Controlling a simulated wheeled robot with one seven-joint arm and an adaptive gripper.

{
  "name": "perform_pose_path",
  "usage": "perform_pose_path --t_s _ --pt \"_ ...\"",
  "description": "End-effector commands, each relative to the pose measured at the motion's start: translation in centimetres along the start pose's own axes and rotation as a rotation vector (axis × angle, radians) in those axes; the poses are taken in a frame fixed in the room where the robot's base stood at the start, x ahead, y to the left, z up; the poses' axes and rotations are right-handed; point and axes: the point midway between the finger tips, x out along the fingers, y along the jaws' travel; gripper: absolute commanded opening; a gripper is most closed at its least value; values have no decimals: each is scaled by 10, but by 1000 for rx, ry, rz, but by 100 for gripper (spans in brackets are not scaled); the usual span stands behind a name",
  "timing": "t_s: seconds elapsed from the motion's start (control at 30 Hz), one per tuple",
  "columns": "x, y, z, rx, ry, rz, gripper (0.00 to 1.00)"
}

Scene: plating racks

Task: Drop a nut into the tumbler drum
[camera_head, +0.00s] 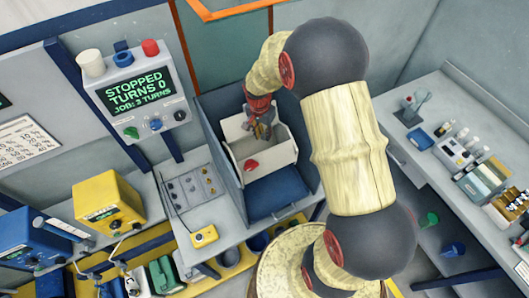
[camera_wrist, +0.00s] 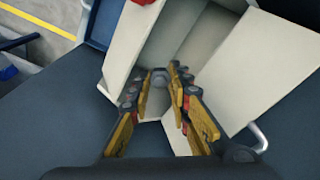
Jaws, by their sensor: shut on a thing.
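The tumbler drum (camera_head: 282,158) is a white open-topped box with a red knob (camera_head: 251,166) on its front, set in a grey-blue housing. My gripper (camera_head: 263,132) points down over the drum's opening in the head view. In the wrist view the pale walls of the drum (camera_wrist: 250,70) surround my fingertips (camera_wrist: 159,76). My gripper is shut on a small grey nut (camera_wrist: 158,79), which shows between the fingertips. The nut is too small to make out in the head view. How far the fingertips are above the drum's floor is hard to tell.
A control panel (camera_head: 134,92) reads STOPPED, TURNS 0, JOB: 3 TURNS. A grey tray (camera_head: 192,188) with small parts lies left of the housing, with a yellow device (camera_head: 204,236) near it. A blue panel (camera_head: 278,192) lies before the drum. Yellow (camera_head: 108,202) and blue units stand further left.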

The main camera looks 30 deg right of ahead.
Motion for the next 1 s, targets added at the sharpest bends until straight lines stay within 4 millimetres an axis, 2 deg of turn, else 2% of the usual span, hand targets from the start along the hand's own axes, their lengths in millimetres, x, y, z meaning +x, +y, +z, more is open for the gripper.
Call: perform_pose_path --t_s 0.3,0.33,0.67,1.0 --pt "4 0 0 0 0 0 0" --pt "4 0 0 0 0 0 21" --pt "4 0 0 0 0 0 40" --pt "2 0 0 0 0 0 40"
